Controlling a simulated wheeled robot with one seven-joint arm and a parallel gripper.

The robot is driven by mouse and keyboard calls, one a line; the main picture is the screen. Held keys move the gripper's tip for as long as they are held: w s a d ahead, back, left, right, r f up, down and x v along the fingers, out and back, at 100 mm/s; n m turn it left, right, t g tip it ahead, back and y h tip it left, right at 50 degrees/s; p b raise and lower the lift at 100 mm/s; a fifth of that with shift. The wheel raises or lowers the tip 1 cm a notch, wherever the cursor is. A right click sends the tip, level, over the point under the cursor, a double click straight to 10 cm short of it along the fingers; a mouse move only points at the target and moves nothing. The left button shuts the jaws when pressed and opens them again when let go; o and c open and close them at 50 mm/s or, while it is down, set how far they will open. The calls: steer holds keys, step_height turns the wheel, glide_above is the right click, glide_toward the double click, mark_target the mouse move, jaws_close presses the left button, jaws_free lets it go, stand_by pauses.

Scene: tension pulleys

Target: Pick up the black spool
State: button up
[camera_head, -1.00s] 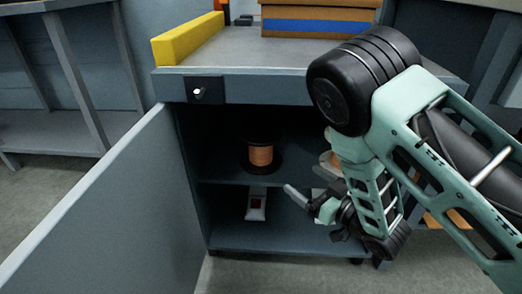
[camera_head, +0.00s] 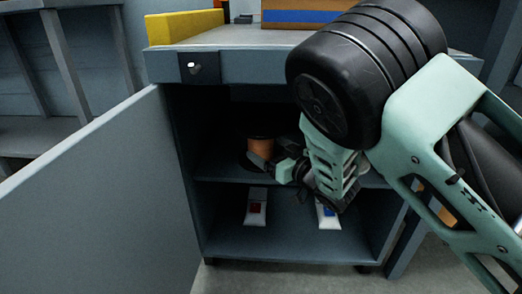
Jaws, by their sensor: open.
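The black spool (camera_head: 260,147), wound with orange wire, stands upright on the upper shelf inside the open cabinet. Its dark flanges blend into the shadow, and its right lower side is partly hidden by my gripper. My gripper (camera_head: 278,163) is at the spool's right front side, low and close to it. The jaws are open; I cannot tell whether a finger touches the spool.
The cabinet door (camera_head: 100,200) stands open at the left. The lower shelf (camera_head: 285,240) holds a white packet with a red mark (camera_head: 256,208) and one with a blue mark (camera_head: 328,217). A yellow block (camera_head: 185,26) lies on the cabinet top.

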steer(key=shift+b+x, duration=0.4)
steer(key=shift+x, duration=0.8)
steer(key=shift+r, duration=0.1)
steer(key=c, duration=1.6)
steer(key=shift+o, duration=0.2)
steer(key=shift+a+r+p, duration=0.1)
steer(key=shift+r+p, duration=0.1)
steer(key=shift+p, duration=0.15)
